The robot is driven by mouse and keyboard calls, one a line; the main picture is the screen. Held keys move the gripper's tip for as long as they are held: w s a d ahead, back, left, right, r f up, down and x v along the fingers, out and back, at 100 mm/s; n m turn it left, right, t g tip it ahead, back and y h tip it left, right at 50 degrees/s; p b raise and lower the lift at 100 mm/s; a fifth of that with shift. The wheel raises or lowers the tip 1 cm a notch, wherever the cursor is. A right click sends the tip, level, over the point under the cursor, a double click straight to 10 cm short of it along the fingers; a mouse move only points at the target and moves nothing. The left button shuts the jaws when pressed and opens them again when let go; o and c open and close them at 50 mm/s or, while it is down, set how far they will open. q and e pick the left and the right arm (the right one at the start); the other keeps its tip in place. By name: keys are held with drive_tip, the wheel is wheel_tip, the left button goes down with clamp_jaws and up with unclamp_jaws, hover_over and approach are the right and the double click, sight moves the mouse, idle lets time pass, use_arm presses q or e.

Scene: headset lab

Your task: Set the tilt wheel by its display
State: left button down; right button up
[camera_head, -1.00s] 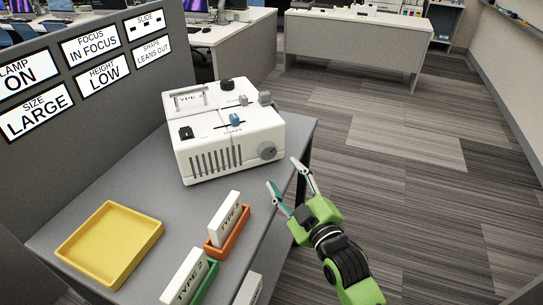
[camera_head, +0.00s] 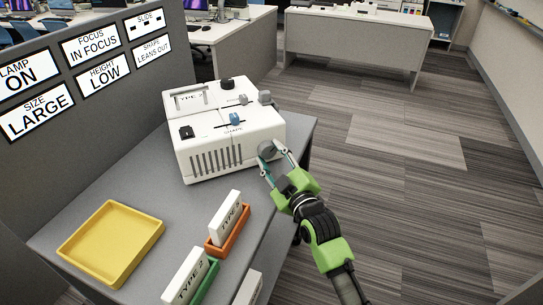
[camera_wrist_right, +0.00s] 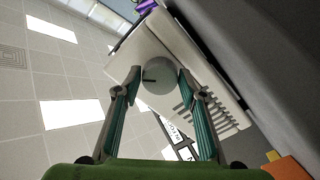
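The white projector-like machine (camera_head: 210,165) stands on the grey table. A grey round wheel (camera_head: 268,150) sits at the right end of its slotted front; the wrist view shows the wheel (camera_wrist_right: 160,80) with a dark mark. I take it as the tilt wheel; no label on it is readable. My right gripper (camera_head: 272,160) is at the wheel, its fingers spread on either side. In the wrist view the right gripper (camera_wrist_right: 159,76) has a fingertip close to each side of the wheel; contact is unclear. The display panel (camera_head: 154,50) reads "SHAPE LEANS OUT". My left gripper is out of view.
Other panels read "HEIGHT LOW" (camera_head: 104,78), "SIZE LARGE" (camera_head: 36,115) and "IN FOCUS" (camera_head: 92,48). A blue slider knob (camera_head: 235,118) is on the machine's top. A yellow tray (camera_head: 75,245) and an orange holder (camera_head: 229,245) are in front. Right of the table is open floor.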

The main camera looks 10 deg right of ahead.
drive_tip(key=c, duration=0.4)
drive_tip(key=shift+r+m+p, duration=0.15)
drive_tip(key=shift+m+p, duration=0.95)
drive_tip(key=shift+m, duration=0.1)
drive_tip(key=m+p, duration=0.1)
drive_tip(key=m, duration=0.1)
drive_tip(key=shift+m+p, duration=0.35)
drive_tip(key=shift+m, duration=0.05)
drive_tip(key=m+p, duration=0.1)
drive_tip(key=m, duration=0.2)
drive_tip(key=shift+a+m+p, duration=0.1)
drive_tip(key=shift+m+p, duration=0.2)
drive_tip(key=shift+p, duration=0.05)
drive_tip(key=shift+m+p, duration=0.6)
drive_tip(key=shift+m, duration=1.4)
